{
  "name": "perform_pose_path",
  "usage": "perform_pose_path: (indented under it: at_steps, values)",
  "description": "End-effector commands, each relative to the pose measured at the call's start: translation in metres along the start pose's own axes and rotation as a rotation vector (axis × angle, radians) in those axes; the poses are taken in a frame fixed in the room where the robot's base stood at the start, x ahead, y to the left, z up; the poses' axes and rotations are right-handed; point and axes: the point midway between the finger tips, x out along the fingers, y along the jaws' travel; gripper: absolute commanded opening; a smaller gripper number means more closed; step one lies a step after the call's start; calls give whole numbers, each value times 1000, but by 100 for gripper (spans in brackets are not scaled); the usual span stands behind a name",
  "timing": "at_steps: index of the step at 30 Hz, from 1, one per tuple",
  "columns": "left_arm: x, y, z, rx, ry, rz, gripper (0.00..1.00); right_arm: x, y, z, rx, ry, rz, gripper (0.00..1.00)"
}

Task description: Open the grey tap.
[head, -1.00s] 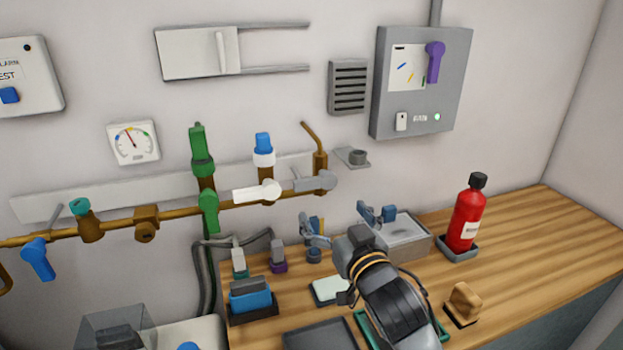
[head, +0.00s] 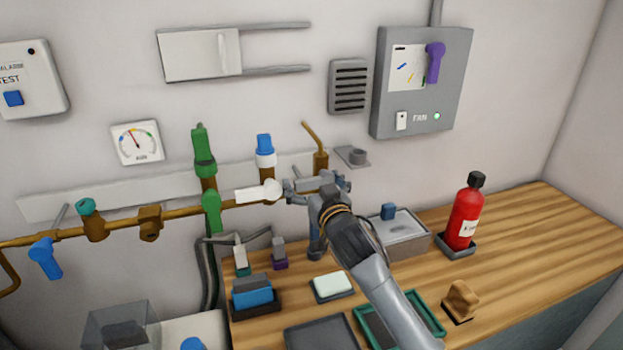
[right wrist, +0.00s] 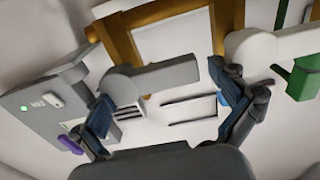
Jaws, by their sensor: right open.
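The grey tap (head: 308,184) sits at the right end of the brown pipe on the wall, partly hidden by my right gripper. Its lever lies roughly along the pipe, pointing left. The tap also shows in the right wrist view (right wrist: 155,77), with hub at left and lever toward the right. My right gripper (head: 316,186) is open in front of the tap. In the right wrist view the open fingers (right wrist: 168,108) stand on either side of the tap, one near the hub, one near the lever's end. I cannot tell whether they touch it. My left gripper is not in view.
A white tap (head: 259,191) is close on the left, with a green tap (head: 211,210) beyond it. A small wall shelf (head: 352,157) is just right.

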Motion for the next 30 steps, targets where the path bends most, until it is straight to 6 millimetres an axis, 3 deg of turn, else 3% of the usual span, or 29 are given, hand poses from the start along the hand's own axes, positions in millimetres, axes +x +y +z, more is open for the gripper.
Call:
perform_pose_path:
  at_steps: [8,20,25,30]
  values:
    - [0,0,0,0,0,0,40,1,0,0,0,1,0,98]
    - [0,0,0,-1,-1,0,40,1,0,0,0,0,0,19]
    - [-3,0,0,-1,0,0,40,1,0,2,-54,-2,1,18]
    - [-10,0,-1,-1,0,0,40,1,0,10,-263,-3,1,18]
